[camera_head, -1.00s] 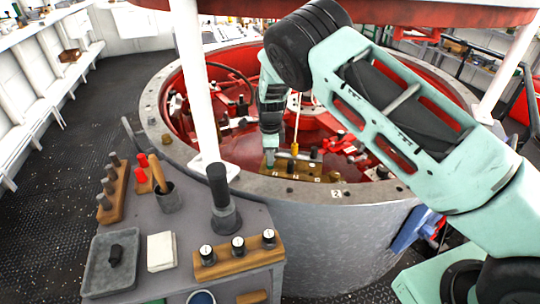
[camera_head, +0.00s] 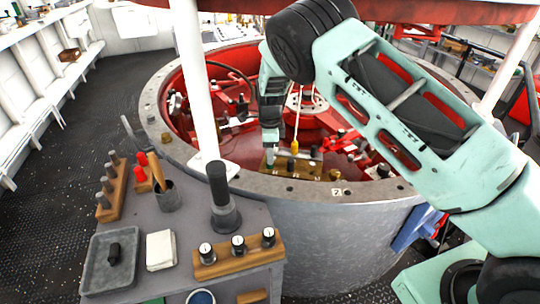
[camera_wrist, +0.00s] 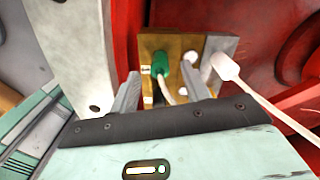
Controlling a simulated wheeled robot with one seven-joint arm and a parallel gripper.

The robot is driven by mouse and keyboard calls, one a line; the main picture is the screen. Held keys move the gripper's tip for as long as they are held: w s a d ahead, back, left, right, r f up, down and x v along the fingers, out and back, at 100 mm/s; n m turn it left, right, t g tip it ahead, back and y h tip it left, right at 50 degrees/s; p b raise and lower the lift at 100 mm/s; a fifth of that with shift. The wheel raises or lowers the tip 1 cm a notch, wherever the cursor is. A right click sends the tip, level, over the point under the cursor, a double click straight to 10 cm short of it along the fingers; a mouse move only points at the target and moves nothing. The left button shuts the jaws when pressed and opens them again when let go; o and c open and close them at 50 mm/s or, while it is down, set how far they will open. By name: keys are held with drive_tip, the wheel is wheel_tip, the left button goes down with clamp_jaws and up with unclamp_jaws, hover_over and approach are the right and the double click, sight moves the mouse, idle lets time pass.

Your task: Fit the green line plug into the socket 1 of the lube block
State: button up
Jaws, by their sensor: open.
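The green line plug (camera_wrist: 160,63) is in the wrist view, standing against the brass lube block (camera_wrist: 178,45) with its pale cable trailing toward me. It appears to sit in the block beside a small white label (camera_wrist: 145,70); its depth and the label's number are unclear. My gripper (camera_wrist: 161,88) is open, with one finger on each side of the plug and cable, apart from the plug. In the head view my gripper (camera_head: 270,143) is over the left end of the lube block (camera_head: 311,170), and the plug is hard to make out there.
A yellow plug (camera_head: 294,148) on a cord stands at the block, beside dark posts. A pale plug with a cord (camera_wrist: 226,66) is right of the gripper in the wrist view. The round grey rim (camera_head: 290,188) and white post (camera_head: 203,90) stand close by.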

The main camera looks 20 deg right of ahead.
wheel_tip(320, 180, up, 10)
drive_tip(key=b, duration=0.1)
drive_tip(key=shift+r, duration=0.1)
idle(0.3)
